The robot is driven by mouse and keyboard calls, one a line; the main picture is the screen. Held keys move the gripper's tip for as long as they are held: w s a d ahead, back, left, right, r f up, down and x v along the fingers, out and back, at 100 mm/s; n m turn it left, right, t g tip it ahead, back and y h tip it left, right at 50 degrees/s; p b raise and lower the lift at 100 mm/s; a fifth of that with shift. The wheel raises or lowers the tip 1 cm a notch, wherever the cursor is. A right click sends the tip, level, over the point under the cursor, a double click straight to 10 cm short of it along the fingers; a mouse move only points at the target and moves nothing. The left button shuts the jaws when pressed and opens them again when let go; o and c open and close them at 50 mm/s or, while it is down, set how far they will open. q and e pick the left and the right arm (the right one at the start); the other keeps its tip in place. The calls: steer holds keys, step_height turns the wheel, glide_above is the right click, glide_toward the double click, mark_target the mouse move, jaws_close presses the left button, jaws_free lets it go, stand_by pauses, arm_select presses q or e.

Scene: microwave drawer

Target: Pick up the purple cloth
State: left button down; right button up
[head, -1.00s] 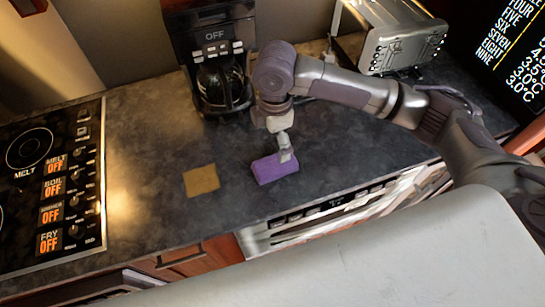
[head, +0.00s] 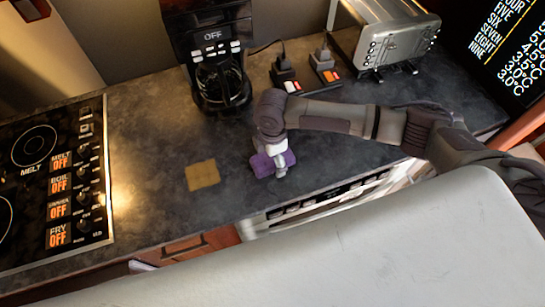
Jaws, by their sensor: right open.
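The purple cloth (head: 262,166) is a small thick block-like piece lying on the dark countertop, near its front edge. My right gripper (head: 279,170) is directly over the cloth and points down at it, covering its middle. The jaws are open, with the fingertips at or very close to the cloth; whether they touch it I cannot tell. Parts of the cloth show to the left and right of the gripper. My left gripper is not in the head view.
A flat tan square (head: 202,175) lies on the counter left of the cloth. A black coffee maker (head: 218,75) stands behind. A silver toaster (head: 395,45) and plugged-in cords (head: 284,72) are at the back right. A stove panel (head: 55,185) is at left. Clear counter surrounds the cloth.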

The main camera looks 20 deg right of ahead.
steer(key=c, duration=1.1)
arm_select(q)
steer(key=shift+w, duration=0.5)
arm_select(e)
steer(key=shift+c, duration=0.2)
steer(key=shift+r, duration=0.15)
